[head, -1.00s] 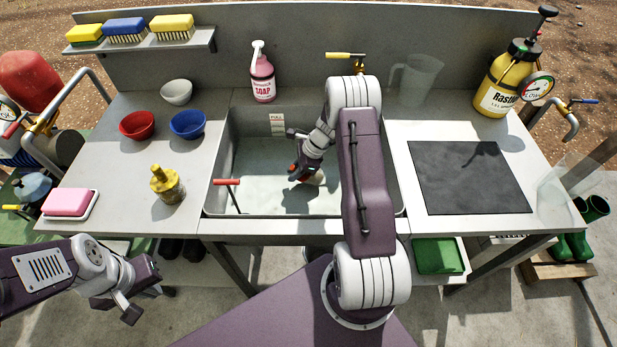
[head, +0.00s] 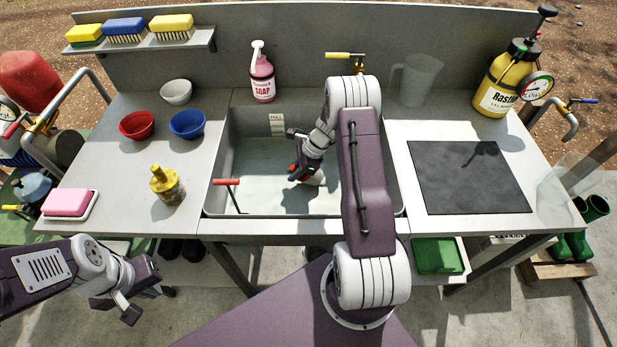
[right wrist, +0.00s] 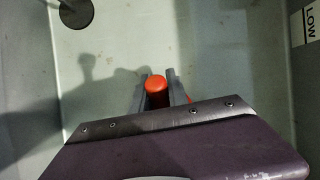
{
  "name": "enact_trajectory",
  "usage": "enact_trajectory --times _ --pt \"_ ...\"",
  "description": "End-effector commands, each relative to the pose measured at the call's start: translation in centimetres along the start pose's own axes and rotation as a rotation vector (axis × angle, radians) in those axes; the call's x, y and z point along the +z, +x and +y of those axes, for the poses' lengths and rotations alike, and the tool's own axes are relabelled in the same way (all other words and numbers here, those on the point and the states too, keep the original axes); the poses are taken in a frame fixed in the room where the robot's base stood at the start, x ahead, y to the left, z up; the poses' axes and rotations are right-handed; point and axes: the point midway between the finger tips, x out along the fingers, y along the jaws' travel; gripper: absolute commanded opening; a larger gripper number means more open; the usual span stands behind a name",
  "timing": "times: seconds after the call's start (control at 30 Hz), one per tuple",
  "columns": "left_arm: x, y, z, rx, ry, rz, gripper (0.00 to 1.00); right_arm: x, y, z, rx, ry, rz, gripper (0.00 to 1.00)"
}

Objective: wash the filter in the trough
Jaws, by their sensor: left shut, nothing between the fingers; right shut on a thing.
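A yellow-topped, grimy brown cylinder (head: 167,186), which looks like the filter, stands upright on the left counter. The grey trough (head: 270,203) is sunk in the middle of the bench; its pale floor shows, and I cannot tell how much water it holds. My right gripper (head: 300,174) is low inside the trough, shut on a red-ended thing (right wrist: 157,86). In the right wrist view its round orange-red end sits between the fingers; the rest is mostly hidden. My left gripper (head: 138,301) is shut and empty in front of the left counter.
A red-handled lever (head: 227,182) stands at the trough's left. A yellow-handled tap (head: 347,56) and soap bottle (head: 262,80) are behind it. Bowls (head: 137,125) and pink soap (head: 67,202) are left. A black mat (head: 470,178) lies right. A dark round drain (right wrist: 76,12) shows.

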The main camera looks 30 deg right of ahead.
Motion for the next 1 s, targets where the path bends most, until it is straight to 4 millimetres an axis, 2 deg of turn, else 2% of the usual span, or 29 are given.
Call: enact_trajectory --times 0.5,1.0 --pt "0.0 -0.2 0.0 0.0 0.0 0.0 0.0 0.1 -0.2 0.0 0.0 0.0 0.0 0.0" --pt "-0.5 -4.5 0.1 0.0 0.0 0.0 0.0 2.2 -4.4 0.0 0.001 0.0 0.0 0.0"
